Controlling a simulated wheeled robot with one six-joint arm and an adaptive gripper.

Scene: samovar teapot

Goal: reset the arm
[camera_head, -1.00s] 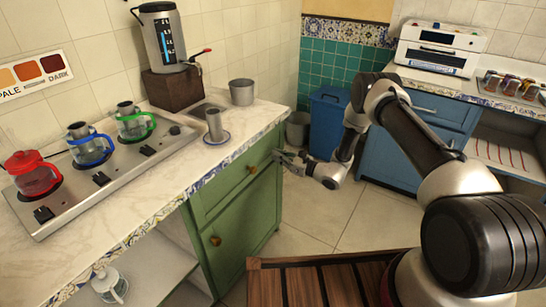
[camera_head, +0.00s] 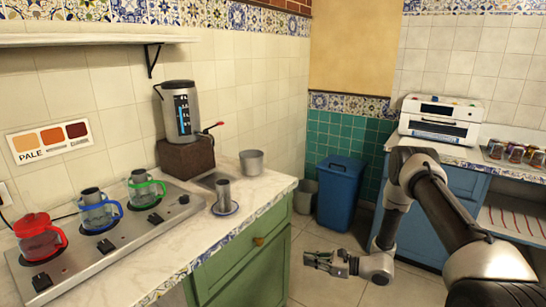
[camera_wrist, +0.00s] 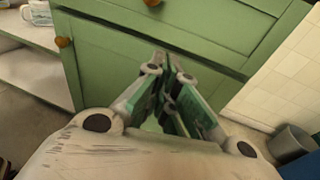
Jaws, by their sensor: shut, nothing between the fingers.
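My gripper (camera_head: 310,261) is shut and empty. In the head view it hangs over the floor to the right of the green cabinet, below the counter top, pointing left. In the wrist view its fingers (camera_wrist: 166,62) come together in front of the green cabinet door (camera_wrist: 110,75). My arm is bent, reaching down from the right side of the head view.
The counter (camera_head: 262,205) holds a stove (camera_head: 110,245) with red (camera_head: 38,238), blue (camera_head: 98,211) and green-handled (camera_head: 143,188) pots, a samovar (camera_head: 178,112), a metal cup (camera_head: 224,195) on a saucer and a grey pot (camera_head: 252,162). A blue bin (camera_head: 338,190) stands in the corner.

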